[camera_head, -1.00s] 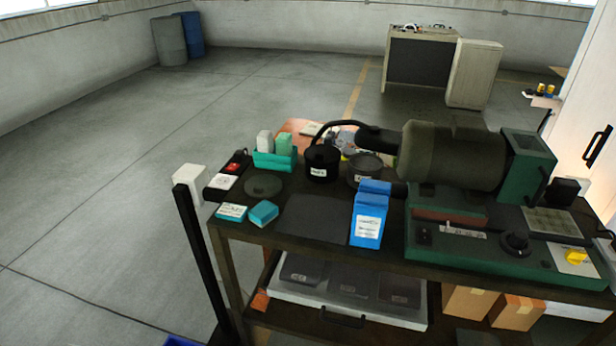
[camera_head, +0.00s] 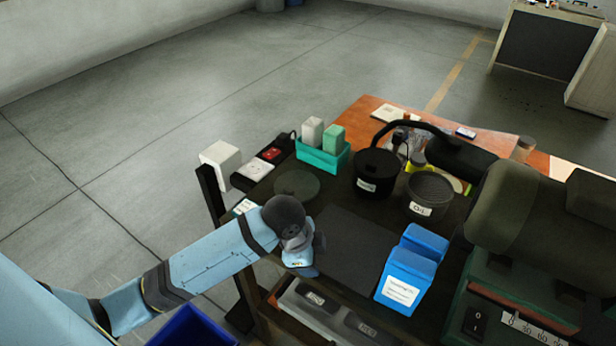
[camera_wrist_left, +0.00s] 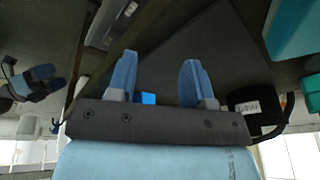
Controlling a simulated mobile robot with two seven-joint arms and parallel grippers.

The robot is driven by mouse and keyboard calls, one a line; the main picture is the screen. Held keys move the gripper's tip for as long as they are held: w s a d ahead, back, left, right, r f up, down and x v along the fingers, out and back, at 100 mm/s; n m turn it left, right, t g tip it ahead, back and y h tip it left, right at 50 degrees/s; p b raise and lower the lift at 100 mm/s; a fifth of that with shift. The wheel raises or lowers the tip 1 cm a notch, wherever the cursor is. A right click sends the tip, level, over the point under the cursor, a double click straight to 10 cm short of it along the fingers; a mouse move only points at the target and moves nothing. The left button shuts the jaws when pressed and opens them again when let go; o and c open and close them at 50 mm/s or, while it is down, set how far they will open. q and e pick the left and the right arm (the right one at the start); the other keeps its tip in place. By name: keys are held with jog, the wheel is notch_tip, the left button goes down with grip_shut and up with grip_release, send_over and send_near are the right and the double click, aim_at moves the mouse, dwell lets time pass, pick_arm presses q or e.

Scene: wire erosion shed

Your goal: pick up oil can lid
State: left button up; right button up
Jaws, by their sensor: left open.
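A grey can labelled OIL (camera_head: 428,193) stands on the dark cart top, with a round grey top. A flat dark round disc (camera_head: 297,185) lies on the cart at the left; I cannot tell for sure which of these is the lid. My left gripper (camera_head: 308,254) is over the front left of the cart, nearer than the disc and apart from the can. In the left wrist view its two blue fingers (camera_wrist_left: 160,82) are spread, with nothing gripped between them. A blue-fingered shape at the left of that view (camera_wrist_left: 38,84) looks like my right gripper; its opening is unclear.
A black pot (camera_head: 375,174) stands left of the can. Blue boxes (camera_head: 408,275) stand in front, beside a dark mat (camera_head: 350,245). A teal holder (camera_head: 322,158) is behind the disc. A large motor machine (camera_head: 530,225) fills the right.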

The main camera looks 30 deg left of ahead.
pick_arm(q)
jog(key=shift+m, duration=0.8)
jog(key=w, duration=0.1)
jog(key=w+a, duration=0.1)
jog(key=w, duration=0.1)
jog(key=shift+w+a+r, duration=0.2)
jog(key=shift+w+r, duration=0.15)
jog(key=shift+r, duration=0.05)
jog(key=w+a+r+m+g+y, duration=0.2)
jog(key=w+a+r+m, duration=0.1)
jog(key=w+a+r, duration=0.4)
notch_tip(320, 180, up, 4)
jog(key=r+m, duration=0.1)
send_over(288, 189)
notch_tip(288, 189, down, 9)
jog(key=shift+r+p, duration=0.1)
jog(key=shift+p, duration=0.45)
notch_tip(288, 189, down, 5)
jog(key=shift+f+p, duration=0.1)
jog(key=shift+p, duration=0.55)
pick_arm(e)
jog(key=shift+w+d+r, duration=0.15)
jog(key=shift+w+r, duration=0.1)
jog(key=shift+r, duration=0.35)
jog(key=shift+w+d+r, duration=0.15)
jog(key=shift+w+r, duration=0.1)
jog(key=shift+r, duration=0.35)
pick_arm(q)
jog(key=shift+c, duration=0.5)
grip_shut()
